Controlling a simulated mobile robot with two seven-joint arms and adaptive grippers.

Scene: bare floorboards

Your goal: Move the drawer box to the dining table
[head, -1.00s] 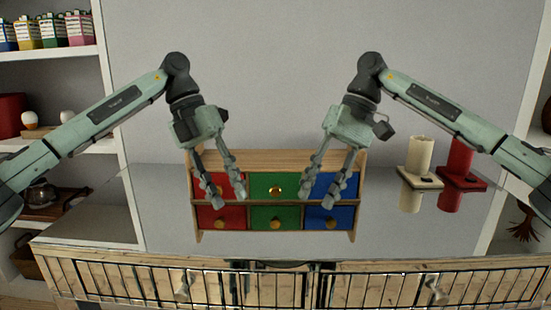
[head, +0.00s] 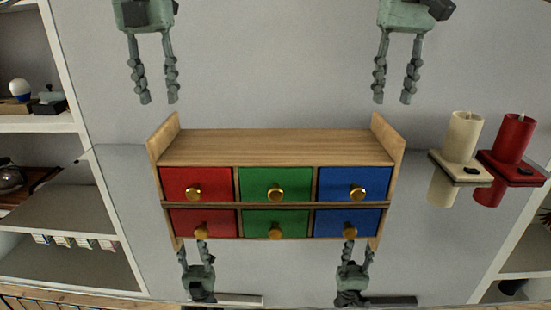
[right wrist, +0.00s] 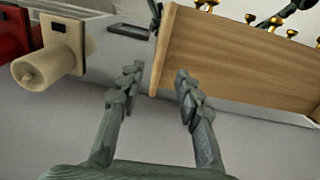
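My left gripper (head: 159,101) is open and empty above the box's left end. My right gripper (head: 391,101) is open and empty above its right end. In the right wrist view, the box's end panel edge (right wrist: 163,50) lies beyond and between the open fingertips (right wrist: 158,74). I see no dining table that I can identify.
Cream (head: 465,133) and red (head: 514,136) candles in holders stand to the right of the box. Shelves (head: 55,125) flank the left side, and the wall is close behind. The glossy top mirrors my grippers below the box.

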